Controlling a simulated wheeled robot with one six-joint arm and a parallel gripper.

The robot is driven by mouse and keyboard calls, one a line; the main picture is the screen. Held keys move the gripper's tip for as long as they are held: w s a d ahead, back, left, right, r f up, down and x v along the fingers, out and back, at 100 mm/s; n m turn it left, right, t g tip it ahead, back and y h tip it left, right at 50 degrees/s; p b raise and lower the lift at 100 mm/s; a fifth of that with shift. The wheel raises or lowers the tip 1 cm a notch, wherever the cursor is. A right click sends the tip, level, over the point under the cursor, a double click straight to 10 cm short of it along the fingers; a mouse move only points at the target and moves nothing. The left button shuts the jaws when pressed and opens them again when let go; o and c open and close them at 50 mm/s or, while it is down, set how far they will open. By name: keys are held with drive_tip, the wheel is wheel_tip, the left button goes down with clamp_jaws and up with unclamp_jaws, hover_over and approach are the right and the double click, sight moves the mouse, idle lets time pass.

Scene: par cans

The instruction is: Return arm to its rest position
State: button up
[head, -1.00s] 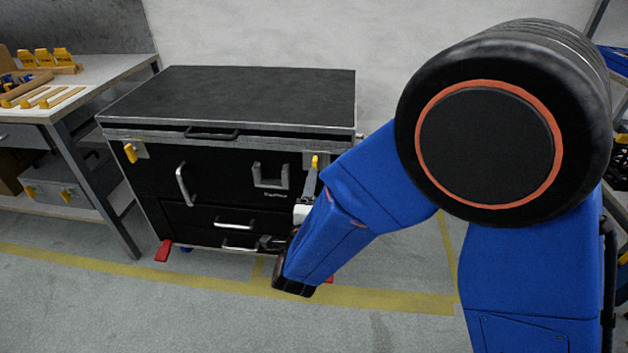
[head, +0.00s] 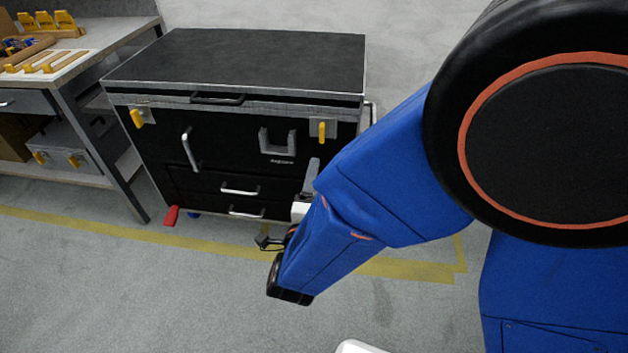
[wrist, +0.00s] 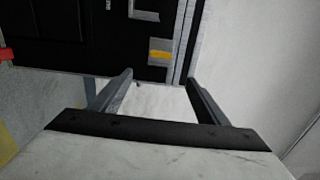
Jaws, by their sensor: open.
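My blue arm reaches down and to the left across the right half of the head view, in front of the black cabinet (head: 225,155). My gripper (wrist: 160,82) shows in the wrist view with its two grey fingers wide apart and nothing between them. Beyond the fingers are the cabinet's dark front, a yellow latch (wrist: 160,52) and a pale wall. In the head view the gripper is mostly hidden behind my forearm; a grey finger shows near the cabinet's right side.
The cabinet has a bare dark top, silver handles and yellow latches. A workbench (head: 110,55) with yellow items stands at the left. Grey floor (head: 120,300) with a yellow line (head: 100,227) is open in front. A white object (head: 357,347) shows at the bottom edge.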

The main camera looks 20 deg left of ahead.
drive_tip(key=shift+w, duration=0.1)
drive_tip(key=w+d+r+n+g+y, duration=0.2)
drive_tip(key=w+d+r+n+g, duration=0.25)
drive_tip(key=w+d, duration=0.4)
drive_tip(key=w+d+r+n+g, duration=0.25)
drive_tip(key=d+r+n, duration=0.2)
drive_tip(key=d, duration=0.65)
drive_tip(key=s+d+n+g+h, duration=0.3)
drive_tip(key=s+d, duration=0.8)
drive_tip(key=d, duration=0.4)
drive_tip(key=s+d+n+g+h, duration=0.2)
drive_tip(key=s+d+n+h, duration=0.1)
drive_tip(key=s+d, duration=0.9)
drive_tip(key=d, duration=0.4)
drive_tip(key=shift+r+g, duration=0.15)
drive_tip(key=shift+g, duration=0.25)
